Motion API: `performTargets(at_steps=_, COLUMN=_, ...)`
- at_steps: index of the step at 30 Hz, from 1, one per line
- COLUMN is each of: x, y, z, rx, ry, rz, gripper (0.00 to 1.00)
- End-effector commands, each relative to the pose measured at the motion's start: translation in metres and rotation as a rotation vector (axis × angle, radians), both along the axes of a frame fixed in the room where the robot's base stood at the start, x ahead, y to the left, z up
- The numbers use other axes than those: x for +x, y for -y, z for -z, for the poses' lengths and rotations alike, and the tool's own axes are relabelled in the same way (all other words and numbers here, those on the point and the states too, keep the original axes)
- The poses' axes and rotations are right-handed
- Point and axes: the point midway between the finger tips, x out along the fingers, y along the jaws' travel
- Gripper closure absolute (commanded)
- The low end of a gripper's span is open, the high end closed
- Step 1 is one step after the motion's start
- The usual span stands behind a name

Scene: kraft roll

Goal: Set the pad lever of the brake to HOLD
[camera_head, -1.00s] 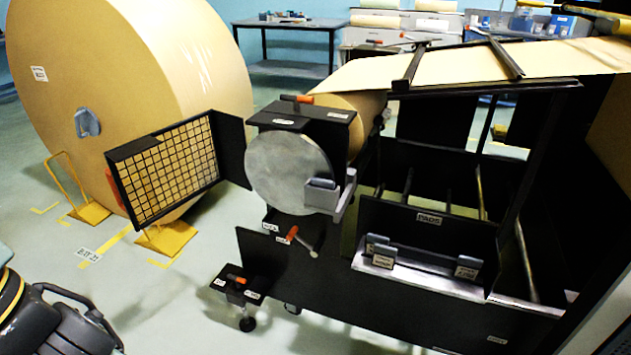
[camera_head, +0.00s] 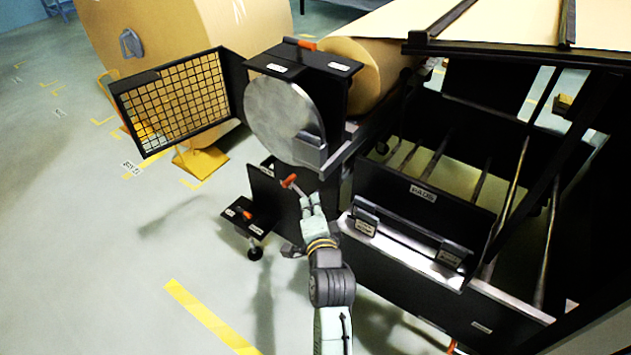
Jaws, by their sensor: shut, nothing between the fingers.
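The brake has a grey metal disc (camera_head: 283,118) with a grey block (camera_head: 310,150) at its lower right. An orange-handled lever (camera_head: 289,181) sits on the black panel below the disc, its shaft slanting down to the right. Other orange handles show on top of the black box (camera_head: 306,44) and on the low left bracket (camera_head: 247,214). The labels beside these levers are too small to read, so I cannot tell which is the pad lever. My gripper (camera_head: 312,200) is shut and empty, its fingertips by the lever below the disc. I cannot tell whether they touch; the gripper partly hides the shaft.
An open mesh guard (camera_head: 178,105) stands left of the disc. A tray labelled PADS (camera_head: 395,240) holds dark blocks at right. The big kraft roll (camera_head: 255,30) is behind, with a yellow chock (camera_head: 201,160). Open floor lies at lower left.

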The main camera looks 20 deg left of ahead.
Motion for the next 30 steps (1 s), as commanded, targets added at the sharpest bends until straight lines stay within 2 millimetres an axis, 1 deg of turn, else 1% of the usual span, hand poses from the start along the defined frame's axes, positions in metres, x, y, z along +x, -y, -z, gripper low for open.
performTargets(at_steps=1, x=-0.002, y=0.007, z=0.01, rx=0.006, ry=-0.033, rz=0.013, gripper=1.0)
performTargets(at_steps=3, x=-0.002, y=0.011, z=0.017, rx=0.013, ry=-0.055, rz=0.022, gripper=1.0)
performTargets(at_steps=5, x=0.001, y=0.011, z=0.02, rx=0.015, ry=-0.061, rz=0.026, gripper=1.0)
performTargets(at_steps=8, x=0.011, y=0.007, z=0.022, rx=0.015, ry=-0.06, rz=0.024, gripper=1.0)
performTargets(at_steps=11, x=0.028, y=-0.001, z=0.024, rx=0.015, ry=-0.056, rz=0.024, gripper=1.0)
performTargets(at_steps=18, x=0.074, y=-0.022, z=0.036, rx=0.014, ry=-0.056, rz=0.023, gripper=1.0)
performTargets(at_steps=21, x=0.09, y=-0.03, z=0.041, rx=0.014, ry=-0.058, rz=0.022, gripper=1.0)
performTargets(at_steps=24, x=0.093, y=-0.046, z=0.046, rx=0.013, ry=-0.056, rz=0.021, gripper=1.0)
performTargets(at_steps=30, x=0.098, y=-0.06, z=0.053, rx=0.014, ry=-0.056, rz=0.024, gripper=1.0)
